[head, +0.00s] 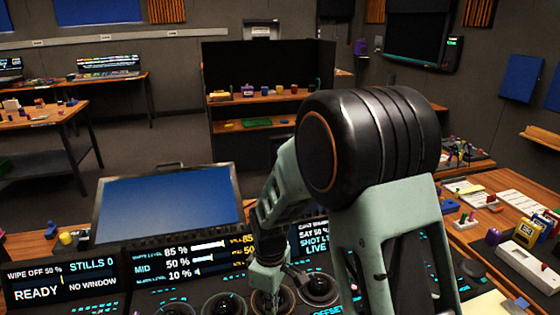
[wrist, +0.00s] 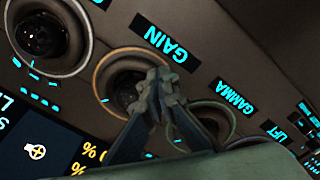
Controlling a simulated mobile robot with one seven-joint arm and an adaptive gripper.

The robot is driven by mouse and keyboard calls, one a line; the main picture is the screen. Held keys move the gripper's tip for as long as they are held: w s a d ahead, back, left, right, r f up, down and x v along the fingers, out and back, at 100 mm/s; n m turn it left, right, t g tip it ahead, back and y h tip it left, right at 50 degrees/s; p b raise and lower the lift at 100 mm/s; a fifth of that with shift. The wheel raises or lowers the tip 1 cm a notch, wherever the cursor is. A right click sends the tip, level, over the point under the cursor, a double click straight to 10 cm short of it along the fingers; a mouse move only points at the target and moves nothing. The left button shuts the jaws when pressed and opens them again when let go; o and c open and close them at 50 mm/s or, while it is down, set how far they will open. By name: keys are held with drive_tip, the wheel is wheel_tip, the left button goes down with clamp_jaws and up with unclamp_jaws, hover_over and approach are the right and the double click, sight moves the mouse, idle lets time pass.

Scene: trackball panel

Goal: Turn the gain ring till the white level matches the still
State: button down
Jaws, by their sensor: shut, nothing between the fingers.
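The gain ring (wrist: 97,72) is a tan-orange ring around a dark trackball (wrist: 122,88), beside the GAIN label (wrist: 166,43) in the wrist view. In the head view the ring (head: 285,303) is partly hidden by my gripper (head: 268,284). My gripper (wrist: 158,76) is shut and empty, its tips over the label-side part of the ring. I cannot tell whether they touch it. The level display (head: 190,258) reads white level 85 %, mid 50 % and black level 10 %. Still figures at its right edge seem to read 85 and 50, partly hidden by my arm.
Other trackballs flank the gain one; a greenish ring (wrist: 215,118) lies by the GAMMA label (wrist: 230,94). A blue-screen monitor (head: 165,207) stands behind the panel. The left display (head: 62,282) reads READY, NO WINDOW, STILLS 0. A desk with small devices (head: 522,258) is at right.

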wheel_tip(320, 180, up, 9)
drive_tip(key=p, duration=0.6)
idle(0.4)
